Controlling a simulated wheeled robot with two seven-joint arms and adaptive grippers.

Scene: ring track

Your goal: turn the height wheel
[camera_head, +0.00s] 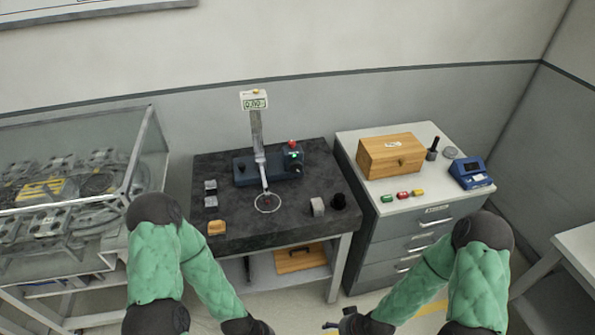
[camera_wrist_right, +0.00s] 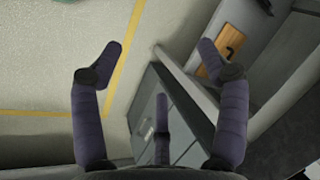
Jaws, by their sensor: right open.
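A measuring stand (camera_head: 258,140) with a dark blue base, an upright column and a small display on top stands at the back of the dark table. A ring-shaped part (camera_head: 267,203) lies in front of its base. Red and green parts (camera_head: 293,154) sit at the base's right end. The height wheel is too small to pick out for sure. My right gripper shows in the right wrist view (camera_wrist_right: 162,72), its fingers spread with nothing between them. In the head view it is low, in front of the table and well away from the stand. My left gripper is cut off below the frame.
The dark tabletop (camera_head: 225,228) carries small grey blocks (camera_head: 211,193) at left, a yellow block (camera_head: 217,227), and grey and black cylinders (camera_head: 318,206) at right. A drawer cabinet (camera_head: 405,235) with a wooden box (camera_head: 391,156) stands right. A glass-sided case (camera_head: 150,150) stands left.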

